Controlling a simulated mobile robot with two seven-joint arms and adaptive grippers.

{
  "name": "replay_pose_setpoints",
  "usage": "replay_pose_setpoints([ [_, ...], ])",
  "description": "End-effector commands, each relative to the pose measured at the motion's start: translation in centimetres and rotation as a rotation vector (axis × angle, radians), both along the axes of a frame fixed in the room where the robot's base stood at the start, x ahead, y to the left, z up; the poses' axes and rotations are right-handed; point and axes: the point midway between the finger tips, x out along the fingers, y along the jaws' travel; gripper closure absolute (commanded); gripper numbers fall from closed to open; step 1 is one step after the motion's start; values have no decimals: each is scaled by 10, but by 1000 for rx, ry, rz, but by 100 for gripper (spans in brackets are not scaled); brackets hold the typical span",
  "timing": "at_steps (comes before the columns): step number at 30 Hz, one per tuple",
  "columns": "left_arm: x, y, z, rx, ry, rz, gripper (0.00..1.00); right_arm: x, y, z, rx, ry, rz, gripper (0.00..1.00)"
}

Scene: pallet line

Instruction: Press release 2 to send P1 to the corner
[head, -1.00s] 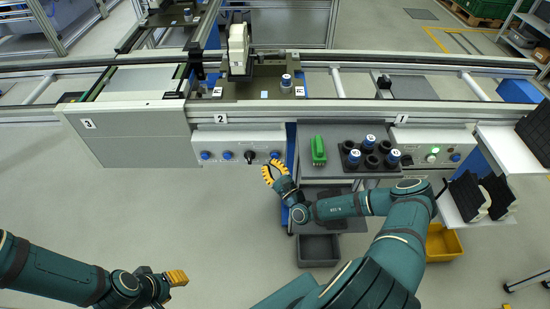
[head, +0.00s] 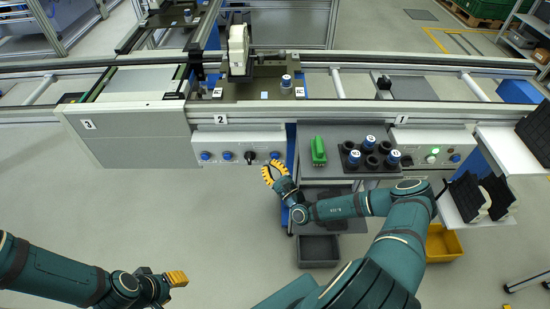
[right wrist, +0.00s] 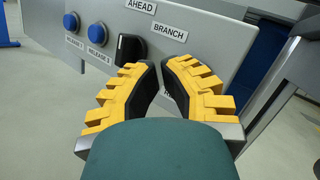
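The station 2 panel (head: 240,140) carries blue buttons and a black selector knob (head: 250,157). The selector (right wrist: 128,48) there stands beside the AHEAD and BRANCH labels. My right gripper (head: 267,168) is shut and empty, just below the panel's rightmost blue button (head: 275,155). In the right wrist view its yellow fingers (right wrist: 160,68) hide that button and most of its label. A dark pallet (head: 240,91) sits on the line above the panel. My left gripper (head: 177,278) looks shut, far from the panel.
A grey shelf (head: 330,138) right of the panel holds a green part (head: 318,150) and a black holder with blue-topped cylinders (head: 369,139). The station 1 panel (head: 432,140) has a lit green button. A grey bin (head: 318,250) stands below. The floor at left is open.

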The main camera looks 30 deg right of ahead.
Motion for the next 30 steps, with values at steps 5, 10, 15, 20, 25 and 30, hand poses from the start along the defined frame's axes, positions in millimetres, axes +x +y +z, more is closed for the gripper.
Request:
replay_pose_setpoints([
  [5, 0, 0, 0, 0, 0, 0, 59, 0, 0, 0, 0, 0, 0, 100],
  [10, 0, 0, 0, 0, 0, 0, 59, 0, 0, 0, 0, 0, 0, 100],
  [15, 0, 0, 2, 0, 0, 0, 59, 3, -1, 1, -1, 0, 0, 100],
  [20, 0, 0, 5, 0, 0, 0, 59, 7, -4, 1, -1, 0, 0, 100],
  [25, 0, 0, 4, 0, 0, 0, 59, 7, -5, 0, 0, 0, 0, 100],
  [30, 0, 0, 4, 0, 0, 0, 59, 7, -5, 0, 0, 0, 0, 100],
])
